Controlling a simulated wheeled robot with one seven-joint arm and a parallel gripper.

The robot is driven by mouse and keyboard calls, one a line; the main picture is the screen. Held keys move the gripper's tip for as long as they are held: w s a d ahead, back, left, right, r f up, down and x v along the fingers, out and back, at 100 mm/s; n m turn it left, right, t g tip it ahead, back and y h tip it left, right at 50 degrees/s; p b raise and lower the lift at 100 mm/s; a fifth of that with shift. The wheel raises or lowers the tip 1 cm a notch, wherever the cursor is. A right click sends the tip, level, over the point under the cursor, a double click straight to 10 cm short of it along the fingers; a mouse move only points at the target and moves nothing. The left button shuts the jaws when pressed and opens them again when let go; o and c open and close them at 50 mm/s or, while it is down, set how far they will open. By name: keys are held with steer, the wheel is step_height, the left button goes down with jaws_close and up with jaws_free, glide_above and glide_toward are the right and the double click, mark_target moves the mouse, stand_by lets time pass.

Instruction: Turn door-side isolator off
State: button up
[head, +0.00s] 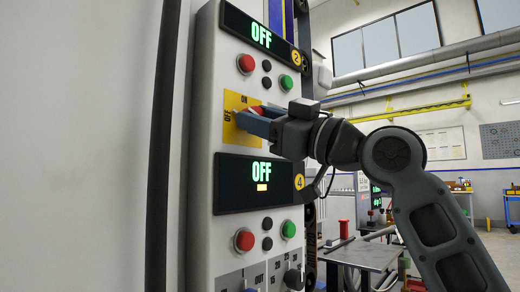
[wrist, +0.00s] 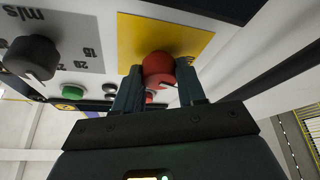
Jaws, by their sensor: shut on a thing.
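The isolator has a red knob (wrist: 158,68) on a yellow plate (wrist: 195,40). In the head view the yellow plate (head: 231,103) is marked ON at the top and OFF at the left. My gripper (wrist: 157,78) has one finger on each side of the red knob and is shut on it. In the head view my gripper (head: 245,120) reaches in from the right and hides most of the knob. The display above the plate (head: 260,36) reads OFF, and the display below (head: 261,170) also reads OFF. The knob's exact angle is hard to tell.
Red, black and green buttons sit above the plate, including a red one (head: 246,64) and a green one (head: 286,82). More buttons and dark knobs (head: 293,279) are below. A grey door (head: 80,150) is at the left. The workshop lies open at the right.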

steer(key=shift+w+d+n+g+b, duration=0.1)
steer(key=shift+n+g+b, duration=0.6)
steer(key=shift+n, duration=0.7)
steer(key=shift+n+g+b, duration=0.65)
steer(key=shift+n+g, duration=0.05)
steer(key=shift+n, duration=0.7)
steer(key=o, duration=1.1)
steer(key=shift+c, duration=0.2)
steer(key=p+v, duration=0.1)
steer(key=v, duration=0.6)
steer(key=shift+d+f, duration=0.2)
steer(key=shift+d, duration=0.15)
steer(key=shift+f, duration=0.1)
